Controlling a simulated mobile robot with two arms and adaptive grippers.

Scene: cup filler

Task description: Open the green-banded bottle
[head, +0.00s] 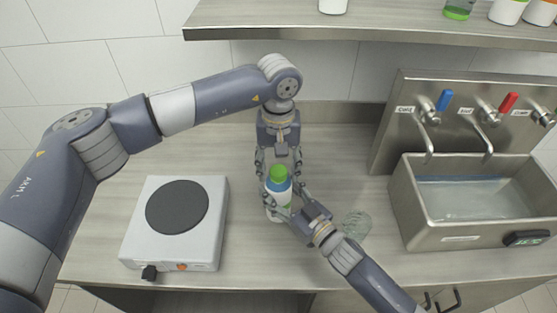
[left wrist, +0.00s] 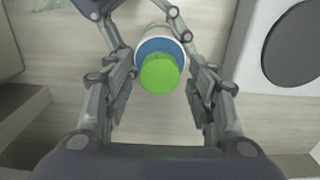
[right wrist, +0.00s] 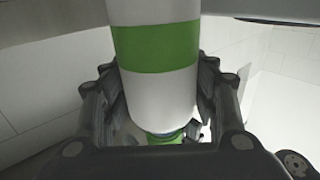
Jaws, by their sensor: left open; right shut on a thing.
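The green-banded bottle (head: 279,199) is white with a blue top and a green cap (head: 278,172). It stands upright over the middle of the counter; I cannot tell whether its base touches the counter. My right gripper (head: 280,207) is shut on its body from the right. The green band (right wrist: 155,47) shows in the right wrist view, where the bottle appears cap-down. My left gripper (head: 279,172) is open and points down from above, its fingers on both sides of the cap. The left wrist view shows gaps between the fingers and the cap (left wrist: 160,73).
A hot plate (head: 207,230) stands left of the bottle. A clear glass (head: 356,224) is close to my right gripper. A metal basin (head: 425,222) with water and taps (head: 483,120) is at the right. A shelf (head: 380,32) with bottles runs above.

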